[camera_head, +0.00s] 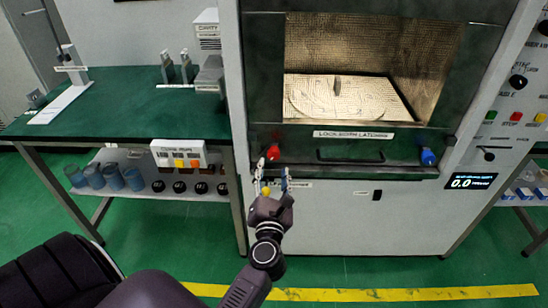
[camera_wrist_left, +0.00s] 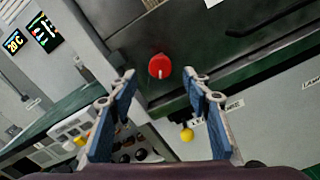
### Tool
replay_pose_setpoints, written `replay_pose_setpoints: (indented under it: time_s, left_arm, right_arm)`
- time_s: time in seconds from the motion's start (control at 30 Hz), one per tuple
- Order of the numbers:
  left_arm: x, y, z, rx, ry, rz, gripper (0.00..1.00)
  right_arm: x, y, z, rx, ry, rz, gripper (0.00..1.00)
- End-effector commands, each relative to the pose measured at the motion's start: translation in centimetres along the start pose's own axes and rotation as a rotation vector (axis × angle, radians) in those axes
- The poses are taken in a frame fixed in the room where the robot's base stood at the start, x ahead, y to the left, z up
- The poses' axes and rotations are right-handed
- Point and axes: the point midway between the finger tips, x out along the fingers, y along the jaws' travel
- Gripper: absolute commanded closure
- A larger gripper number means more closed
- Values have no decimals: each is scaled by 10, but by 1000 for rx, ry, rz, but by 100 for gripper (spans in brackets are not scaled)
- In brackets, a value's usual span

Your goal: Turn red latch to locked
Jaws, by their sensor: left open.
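My left gripper (camera_head: 271,180) is open just below the latch in the head view. In the left wrist view its two blue-padded fingers (camera_wrist_left: 163,84) are spread with nothing between them, apart from the latch. A blue latch (camera_head: 428,157) sits at the right of the same frame. My right gripper is not in view.
A label reading "LOCK BOTH LATCHES" (camera_head: 354,134) is above a dark handle (camera_head: 351,155). A small yellow ball-shaped knob (camera_wrist_left: 187,134) is near the right finger. A green-topped bench (camera_head: 130,115) stands left, with blue cups (camera_head: 112,177) on its shelf.

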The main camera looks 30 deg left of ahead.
Motion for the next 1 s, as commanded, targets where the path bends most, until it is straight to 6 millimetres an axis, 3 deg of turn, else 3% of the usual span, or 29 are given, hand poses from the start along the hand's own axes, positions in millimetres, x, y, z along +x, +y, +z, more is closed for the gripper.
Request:
replay_pose_setpoints:
  time_s: [0.3,0.5,0.83,1.0]
  left_arm:
    - [48,1,2,4,-2,0,55]
    - [69,0,0,4,-1,-1,55]
    - [73,0,0,5,0,-2,55]
    - [73,0,0,5,0,-2,73]
  right_arm:
    - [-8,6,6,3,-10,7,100]
    - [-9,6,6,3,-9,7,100]
    - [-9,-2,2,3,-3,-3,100]
    - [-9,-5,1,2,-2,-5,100]
